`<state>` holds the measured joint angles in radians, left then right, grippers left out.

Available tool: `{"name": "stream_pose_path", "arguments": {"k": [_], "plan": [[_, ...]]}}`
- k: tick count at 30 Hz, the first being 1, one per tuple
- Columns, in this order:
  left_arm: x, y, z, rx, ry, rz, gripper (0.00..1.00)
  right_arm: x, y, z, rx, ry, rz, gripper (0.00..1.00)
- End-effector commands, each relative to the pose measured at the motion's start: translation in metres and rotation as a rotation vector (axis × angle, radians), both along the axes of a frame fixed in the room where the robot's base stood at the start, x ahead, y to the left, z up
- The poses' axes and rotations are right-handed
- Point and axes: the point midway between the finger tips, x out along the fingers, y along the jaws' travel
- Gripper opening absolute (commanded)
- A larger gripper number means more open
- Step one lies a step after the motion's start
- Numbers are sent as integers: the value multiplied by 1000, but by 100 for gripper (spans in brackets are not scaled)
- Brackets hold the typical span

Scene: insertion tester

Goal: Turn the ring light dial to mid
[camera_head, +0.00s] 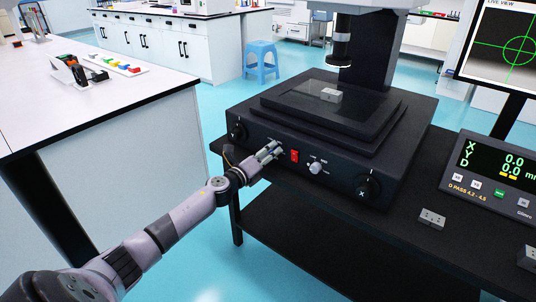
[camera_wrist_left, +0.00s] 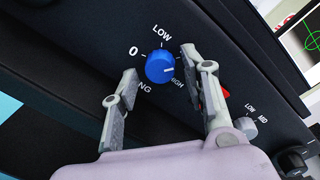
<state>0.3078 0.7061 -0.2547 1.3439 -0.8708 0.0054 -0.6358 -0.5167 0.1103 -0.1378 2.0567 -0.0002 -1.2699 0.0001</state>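The blue dial (camera_wrist_left: 160,68) sits on the dark front panel (camera_wrist_left: 90,55) in the left wrist view. Its white mark points right, slightly up. "0" shows to its left, "LOW" above and "HIGH" below right; a label ending in "NG" is partly covered by a finger. No "MID" shows beside this dial; the right finger covers part of the panel there. My left gripper (camera_wrist_left: 159,64) is open, its fingers on either side of the dial with gaps visible. In the head view my left gripper (camera_head: 270,151) is at the panel and hides the dial. My right gripper is not in view.
Right of the gripper are a red switch (camera_head: 295,156), a grey knob (camera_head: 315,168) marked LOW and MID in the wrist view, and a black X knob (camera_head: 368,188). A stage with a small grey block (camera_head: 331,95) is above. A readout box (camera_head: 495,175) stands right.

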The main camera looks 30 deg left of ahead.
Motion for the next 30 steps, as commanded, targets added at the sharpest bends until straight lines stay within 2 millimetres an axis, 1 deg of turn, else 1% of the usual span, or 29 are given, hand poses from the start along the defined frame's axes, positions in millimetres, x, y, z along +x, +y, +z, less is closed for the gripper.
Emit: {"name": "stream_pose_path", "arguments": {"k": [9, 13, 17, 24, 30], "plan": [[0, 1, 1, 0, -2, 1, 45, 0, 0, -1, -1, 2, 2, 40], [-7, 1, 0, 1, 0, 1, 45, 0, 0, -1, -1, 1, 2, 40], [-25, 2, 0, 1, 1, 0, 45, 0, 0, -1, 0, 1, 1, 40], [-68, 3, 0, 0, 3, 0, 45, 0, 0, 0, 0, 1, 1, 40], [-98, 5, 2, 0, 2, 0, 45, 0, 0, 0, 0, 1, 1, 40]]}}
